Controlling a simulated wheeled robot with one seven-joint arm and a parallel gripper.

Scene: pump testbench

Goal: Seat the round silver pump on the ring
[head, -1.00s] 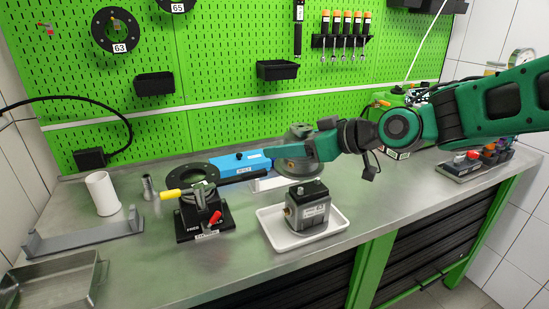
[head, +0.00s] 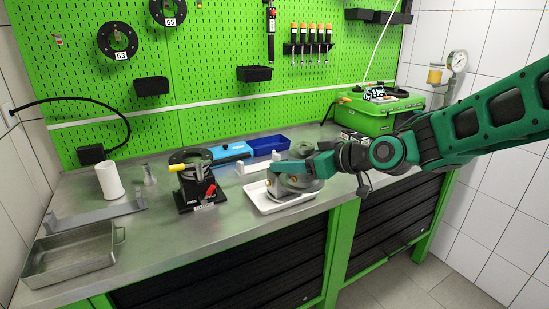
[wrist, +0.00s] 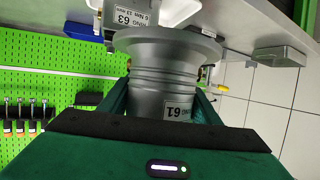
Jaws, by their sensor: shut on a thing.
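Whether the ring rests on the fixture is hard to tell. Rings marked 63 (head: 117,40) and 65 (head: 168,10) hang on the pegboard.
The white tray (head: 262,208) is partly covered by the held pump. A blue tool (head: 232,152) and blue bin (head: 268,145) lie behind. A metal tray (head: 70,262), grey bracket (head: 95,213) and white cylinder (head: 111,181) stand left. A green case (head: 380,115) stands right.

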